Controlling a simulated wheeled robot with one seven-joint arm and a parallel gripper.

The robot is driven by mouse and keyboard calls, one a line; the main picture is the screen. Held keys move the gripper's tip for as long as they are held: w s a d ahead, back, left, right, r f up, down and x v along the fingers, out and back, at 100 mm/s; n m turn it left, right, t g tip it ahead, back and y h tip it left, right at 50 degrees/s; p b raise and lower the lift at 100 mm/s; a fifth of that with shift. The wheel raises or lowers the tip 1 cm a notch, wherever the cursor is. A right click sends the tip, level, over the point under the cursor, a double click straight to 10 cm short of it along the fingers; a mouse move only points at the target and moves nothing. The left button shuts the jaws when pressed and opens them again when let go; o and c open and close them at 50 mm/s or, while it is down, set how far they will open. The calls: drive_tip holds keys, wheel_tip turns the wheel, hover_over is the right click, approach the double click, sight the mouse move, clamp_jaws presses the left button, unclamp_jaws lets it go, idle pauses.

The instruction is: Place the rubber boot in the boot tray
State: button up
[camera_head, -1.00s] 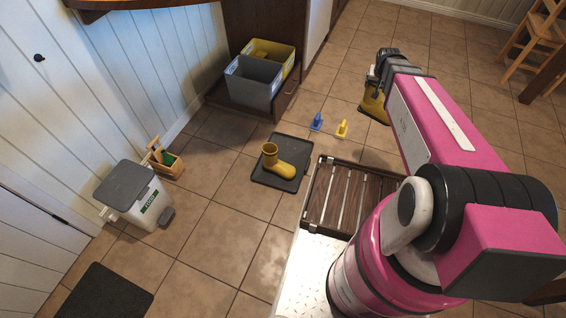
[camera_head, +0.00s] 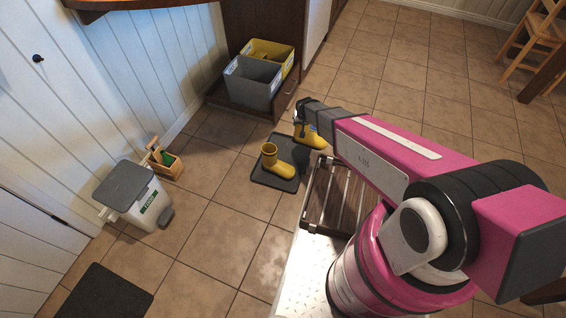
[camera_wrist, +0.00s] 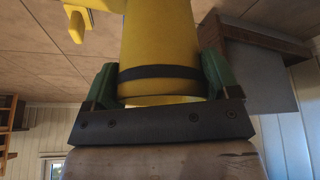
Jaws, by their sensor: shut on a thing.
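My gripper (camera_wrist: 160,82) is shut on a yellow rubber boot (camera_head: 313,139), with its green fingers on both sides of the shaft. The held boot is large in the wrist view (camera_wrist: 158,38), where a dark band crosses it. In the head view it hangs just right of the dark boot tray (camera_head: 266,181), near the tray's far right corner. I cannot tell its exact height above the floor. A second yellow boot (camera_head: 277,163) stands upright on the tray, toe to the right. My arm hides part of the floor beyond the held boot.
A grey bin (camera_head: 252,84) and a yellow bin (camera_head: 285,57) stand behind the tray. A slatted wooden rack (camera_head: 327,196) lies right of it. A white lidded bin (camera_head: 139,205) and a wooden caddy (camera_head: 166,168) are at left. Floor left of the tray is clear.

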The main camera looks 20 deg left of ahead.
drive_tip(key=shift+s+a+f, duration=0.25)
drive_tip(key=shift+a+f, duration=0.4)
drive_tip(key=shift+a, duration=0.05)
drive_tip(key=a+f, duration=1)
drive_tip(key=a, duration=0.1)
drive_tip(key=shift+s+a+f, duration=0.15)
drive_tip(key=shift+a+f, duration=0.05)
drive_tip(key=shift+f, duration=0.35)
drive_tip(key=o, duration=1.4)
